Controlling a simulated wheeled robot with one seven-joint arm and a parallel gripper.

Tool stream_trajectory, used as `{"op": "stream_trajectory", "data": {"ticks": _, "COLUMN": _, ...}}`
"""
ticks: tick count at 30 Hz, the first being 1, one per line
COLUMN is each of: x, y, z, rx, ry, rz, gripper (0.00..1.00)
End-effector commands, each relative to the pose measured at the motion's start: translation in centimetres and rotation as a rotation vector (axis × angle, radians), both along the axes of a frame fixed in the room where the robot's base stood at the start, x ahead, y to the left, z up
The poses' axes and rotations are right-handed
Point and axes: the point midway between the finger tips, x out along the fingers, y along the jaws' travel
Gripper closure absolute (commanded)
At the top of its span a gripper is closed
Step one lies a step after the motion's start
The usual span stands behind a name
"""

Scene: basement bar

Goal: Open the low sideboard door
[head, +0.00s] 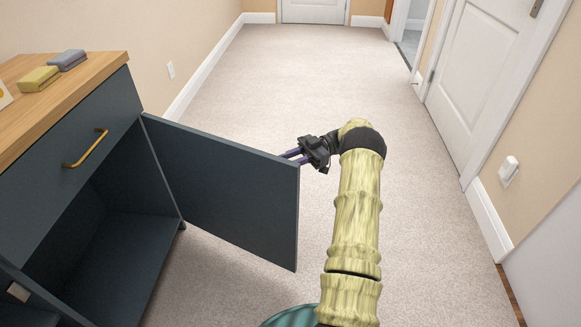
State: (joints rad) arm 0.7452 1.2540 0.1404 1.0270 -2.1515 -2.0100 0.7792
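The low sideboard (60,128) stands at the left of the head view, dark blue-grey with a wooden top. Its door (225,190) is swung wide open and sticks out into the room, hinged at the cabinet's far side. The inside (105,235) shows and looks empty. My gripper (290,154) is at the door's free edge, near its top corner. Its purple fingers reach to the left and their tips are partly hidden behind the door. I cannot tell whether they touch the door or how far apart they are.
A drawer with a brass handle (86,148) is shut above the opening. A yellow block (39,79) and a grey block (67,60) lie on the top. Carpet (270,75) is clear beyond the door. A wall with a white door (475,75) stands at the right.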

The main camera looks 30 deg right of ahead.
Motion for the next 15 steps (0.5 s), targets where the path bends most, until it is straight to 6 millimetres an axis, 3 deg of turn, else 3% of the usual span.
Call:
{"op": "stream_trajectory", "data": {"ticks": 4, "x": 0.0, "y": -0.1, "z": 1.9, "rx": 0.000, "ry": 0.000, "rz": -0.002, "gripper": 0.73}}
{"op": "stream_trajectory", "data": {"ticks": 14, "x": 0.0, "y": -0.2, "z": 2.1, "rx": 0.000, "ry": 0.001, "rz": -0.003, "gripper": 0.73}}
{"op": "stream_trajectory", "data": {"ticks": 15, "x": 0.0, "y": -0.1, "z": 2.1, "rx": 0.000, "ry": 0.001, "rz": -0.003, "gripper": 0.81}}
